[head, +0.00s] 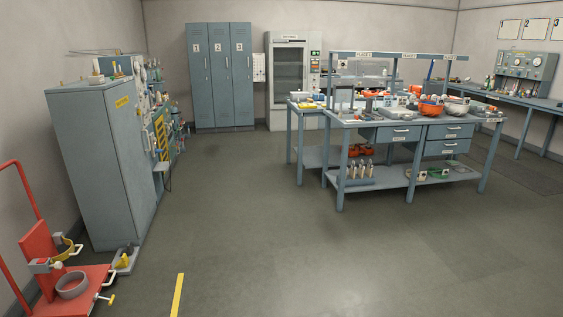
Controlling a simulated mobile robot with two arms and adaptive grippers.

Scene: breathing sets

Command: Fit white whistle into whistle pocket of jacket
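Neither the white whistle nor the jacket with its whistle pocket can be made out from here. Several small items lie on the workbench (400,120), but they are too small to tell apart. Neither of my grippers shows in the head view.
A grey-blue cabinet (95,160) stands on the left, with a red cart (75,285) before it. Blue lockers (220,75) and a glass-fronted cabinet (288,80) stand at the back. Another bench (520,98) lines the right wall. The middle floor (240,215) is clear.

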